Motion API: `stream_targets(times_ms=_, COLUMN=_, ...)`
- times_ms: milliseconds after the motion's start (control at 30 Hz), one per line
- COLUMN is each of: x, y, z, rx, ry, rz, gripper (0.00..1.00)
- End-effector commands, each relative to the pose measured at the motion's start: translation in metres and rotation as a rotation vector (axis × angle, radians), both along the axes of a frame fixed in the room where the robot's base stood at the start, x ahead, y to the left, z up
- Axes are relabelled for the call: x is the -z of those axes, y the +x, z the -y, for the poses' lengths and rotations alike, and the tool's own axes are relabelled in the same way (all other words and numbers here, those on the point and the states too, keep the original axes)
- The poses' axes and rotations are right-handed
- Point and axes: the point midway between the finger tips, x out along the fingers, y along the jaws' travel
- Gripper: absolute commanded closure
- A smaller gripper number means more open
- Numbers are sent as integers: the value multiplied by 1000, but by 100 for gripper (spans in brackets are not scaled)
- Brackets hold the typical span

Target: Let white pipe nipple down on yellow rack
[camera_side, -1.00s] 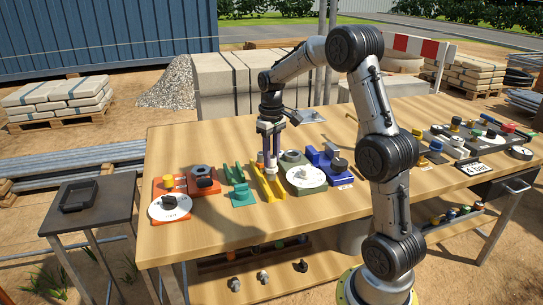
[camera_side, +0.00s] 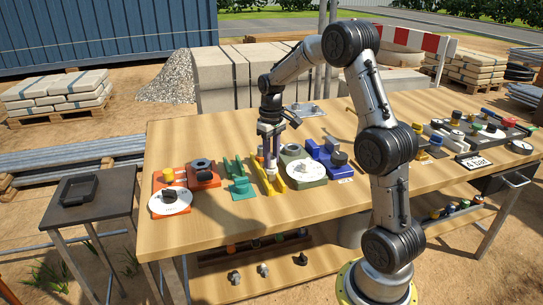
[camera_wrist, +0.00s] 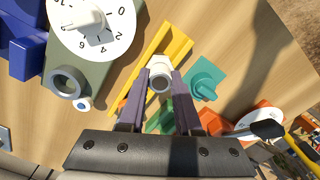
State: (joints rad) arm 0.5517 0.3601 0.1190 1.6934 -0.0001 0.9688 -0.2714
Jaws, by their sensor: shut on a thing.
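My gripper (camera_side: 268,153) points down over the yellow rack (camera_side: 262,177), between the green rack and the olive dial block. In the wrist view my gripper (camera_wrist: 160,82) is shut on the white pipe nipple (camera_wrist: 160,66), whose round open end faces the camera. The yellow rack (camera_wrist: 178,44) shows just behind the nipple in that view, as a long trough running slantwise. In the side view the nipple is mostly hidden by the fingers and small. I cannot tell whether it touches the rack.
A green rack (camera_side: 240,184) stands left of the yellow one. An olive block with a white dial (camera_side: 305,170) and a blue vise-like block (camera_side: 332,157) stand close on the right. Orange blocks (camera_side: 204,173) lie farther left. The front of the wooden table (camera_side: 260,225) is clear.

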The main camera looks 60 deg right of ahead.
Motion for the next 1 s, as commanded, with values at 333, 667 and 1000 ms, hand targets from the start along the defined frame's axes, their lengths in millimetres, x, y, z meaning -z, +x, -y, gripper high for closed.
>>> stream_targets(times_ms=333, x=3, y=0, z=0, rx=0, ry=0, rz=0, gripper=100)
stream_targets(times_ms=667, x=12, y=0, z=0, rx=0, ry=0, rz=1, gripper=100)
stream_targets(times_ms=1000, x=20, y=0, z=0, rx=0, ry=0, rz=1, gripper=100)
